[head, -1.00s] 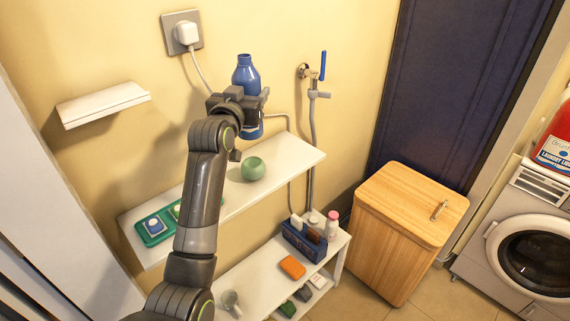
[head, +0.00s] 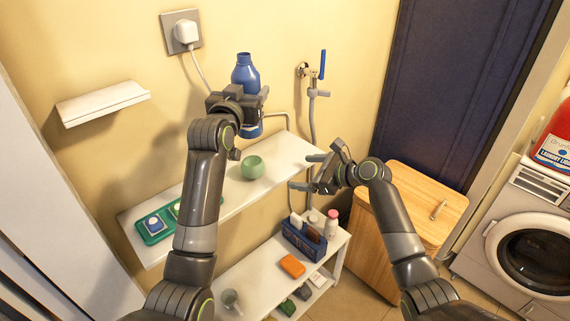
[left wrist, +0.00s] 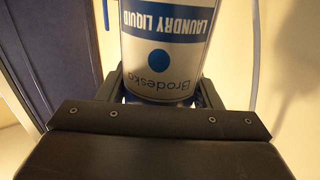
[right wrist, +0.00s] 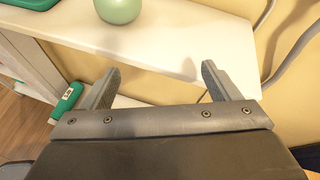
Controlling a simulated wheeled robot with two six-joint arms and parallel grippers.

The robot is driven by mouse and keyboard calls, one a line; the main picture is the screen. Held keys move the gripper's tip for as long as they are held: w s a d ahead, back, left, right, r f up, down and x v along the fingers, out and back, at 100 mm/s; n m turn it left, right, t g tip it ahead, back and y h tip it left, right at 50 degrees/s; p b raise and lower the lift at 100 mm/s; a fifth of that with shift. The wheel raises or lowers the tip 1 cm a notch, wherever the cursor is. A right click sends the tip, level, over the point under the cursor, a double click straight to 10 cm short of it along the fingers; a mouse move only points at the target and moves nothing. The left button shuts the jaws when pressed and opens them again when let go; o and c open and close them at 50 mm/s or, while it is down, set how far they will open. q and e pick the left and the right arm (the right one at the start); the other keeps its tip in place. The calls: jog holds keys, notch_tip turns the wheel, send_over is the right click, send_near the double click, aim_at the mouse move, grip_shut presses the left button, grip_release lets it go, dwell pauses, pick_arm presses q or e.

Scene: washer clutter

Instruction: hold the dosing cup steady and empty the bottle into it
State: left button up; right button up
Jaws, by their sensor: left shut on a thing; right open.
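The blue bottle (head: 245,72) is held upright above the white wall shelf by my left gripper (head: 250,104), which is shut on it. In the left wrist view its label (left wrist: 163,45) reads "Laundry Liquid" and appears upside down between the fingers. The green rounded cup (head: 252,167) stands on the shelf, below the bottle. It also shows at the top of the right wrist view (right wrist: 118,8). My right gripper (head: 312,172) is open and empty, to the right of the cup near the shelf's right end. The cup's inside is hard to make out.
The white shelf (head: 285,155) carries a green tray (head: 152,240) at its left. A lower shelf (head: 245,262) holds a blue caddy (head: 303,240), an orange block (head: 292,266) and a mug (head: 231,299). A tap (head: 312,92) with a hose is behind my right gripper. A wooden hamper (head: 430,195) stands right.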

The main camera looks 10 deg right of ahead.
jog(key=g+y, duration=0.2)
send_near(248, 167)
jog(key=w+d+f, duration=0.2)
jog(key=x, duration=1.2)
jog(key=shift+w+a+r, duration=0.1)
jog(key=shift+a, duration=0.2)
jog(key=c, duration=1)
jog(key=shift+c, duration=0.2)
jog(key=o, duration=1)
jog(key=shift+c, duration=0.2)
jog(key=c, duration=1)
